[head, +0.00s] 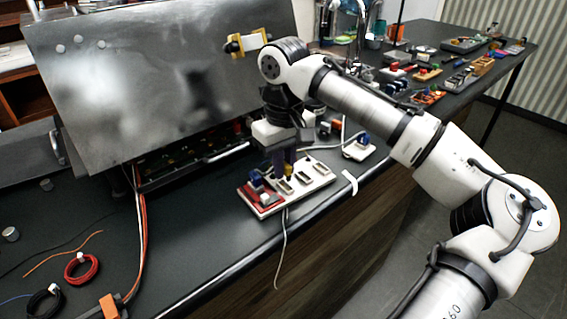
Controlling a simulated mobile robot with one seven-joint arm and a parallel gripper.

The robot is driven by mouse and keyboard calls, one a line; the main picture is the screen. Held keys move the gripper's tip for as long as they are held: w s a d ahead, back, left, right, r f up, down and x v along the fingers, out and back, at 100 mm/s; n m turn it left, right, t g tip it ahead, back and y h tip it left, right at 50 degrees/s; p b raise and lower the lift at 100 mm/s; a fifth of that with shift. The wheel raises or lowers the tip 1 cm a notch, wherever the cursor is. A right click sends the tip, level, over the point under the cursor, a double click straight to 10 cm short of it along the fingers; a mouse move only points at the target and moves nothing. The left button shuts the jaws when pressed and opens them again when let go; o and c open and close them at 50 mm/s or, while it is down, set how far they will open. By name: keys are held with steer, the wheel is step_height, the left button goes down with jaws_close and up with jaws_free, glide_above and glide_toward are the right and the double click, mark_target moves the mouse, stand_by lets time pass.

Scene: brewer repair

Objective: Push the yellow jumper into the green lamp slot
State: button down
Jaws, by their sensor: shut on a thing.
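The yellow jumper (289,171) shows as a small yellow piece at the tips of my gripper (286,167), just above or at a white board (315,186). My gripper points down and is shut on the jumper. The board has several dark slots in a row, including one (285,187) just in front of the jumper. I cannot tell which slot has the green lamp, nor whether the jumper touches a slot. My gripper hides part of the board's back.
A red block (262,198) and a blue part (256,181) sit at the board's left end. A large grey panel (150,80) stands behind on the left. Wire coils (82,268) lie at the front left. A smaller white board (358,151) lies to the right. Several parts crowd the back right.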

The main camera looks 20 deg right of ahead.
steer(key=shift+f+b, duration=0.75)
steer(key=shift+f, duration=0.2)
steer(key=shift+r, duration=0.25)
steer(key=shift+p, duration=0.55)
steer(key=shift+f+p, duration=0.6)
stand_by(0.7)
steer(key=shift+s+a+f, duration=0.15)
steer(key=shift+s+f, duration=0.1)
steer(key=shift+f, duration=0.35)
stand_by(0.6)
steer(key=c, duration=1.5)
jaws_free()
steer(key=shift+o, duration=0.7)
steer(key=shift+r, duration=0.45)
step_height(320, 180, up, 14)
steer(key=shift+r, duration=0.15)
